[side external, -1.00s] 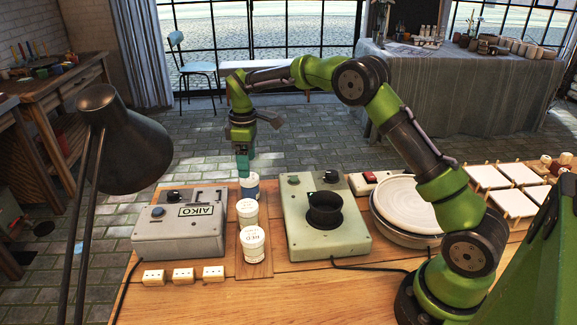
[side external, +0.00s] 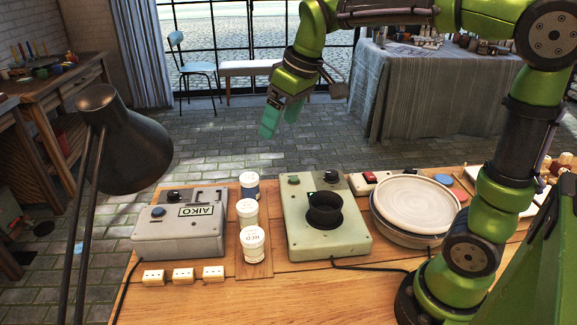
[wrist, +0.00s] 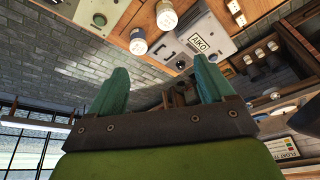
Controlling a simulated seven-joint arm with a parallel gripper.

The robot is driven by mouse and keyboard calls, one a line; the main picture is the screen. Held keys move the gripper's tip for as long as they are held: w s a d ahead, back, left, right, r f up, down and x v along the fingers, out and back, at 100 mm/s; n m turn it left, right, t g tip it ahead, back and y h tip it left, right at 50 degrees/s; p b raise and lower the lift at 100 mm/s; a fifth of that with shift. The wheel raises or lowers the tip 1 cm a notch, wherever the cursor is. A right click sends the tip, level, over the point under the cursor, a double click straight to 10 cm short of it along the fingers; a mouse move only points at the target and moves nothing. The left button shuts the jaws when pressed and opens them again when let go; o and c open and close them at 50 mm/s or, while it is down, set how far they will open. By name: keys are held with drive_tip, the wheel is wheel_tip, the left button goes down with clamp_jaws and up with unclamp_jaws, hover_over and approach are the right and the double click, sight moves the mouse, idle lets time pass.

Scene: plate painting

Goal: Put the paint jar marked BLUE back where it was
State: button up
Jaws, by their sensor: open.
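Three white-lidded paint jars stand in a row on a narrow wooden strip (side external: 265,262). The far jar (side external: 249,183) has a blue band on its side. The middle jar (side external: 247,211) is plain in this view. The near jar (side external: 253,243) carries lettering that looks like RED. My gripper (side external: 280,118) is open and empty, up in the air beyond and to the right of the row, apart from every jar. In the wrist view my open fingers (wrist: 160,68) hold nothing, and a jar (wrist: 138,42) shows beyond them.
A grey box marked AIKO (side external: 180,225) stands left of the jars. A pale green machine with a black cup (side external: 325,211) stands to the right, then stacked plates (side external: 412,203). A black lamp (side external: 120,145) rises at the left. Small white blocks (side external: 183,274) lie in front.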

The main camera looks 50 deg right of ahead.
drive_tip(key=s+a+f+m+t, duration=0.1)
drive_tip(key=s+f+m, duration=0.1)
drive_tip(key=s, duration=0.5)
drive_tip(key=s+a+f+m+t+y, duration=0.1)
drive_tip(key=s+f+m+t, duration=0.1)
drive_tip(key=s, duration=0.6)
drive_tip(key=shift+a+f+m, duration=0.15)
drive_tip(key=shift+m, duration=0.65)
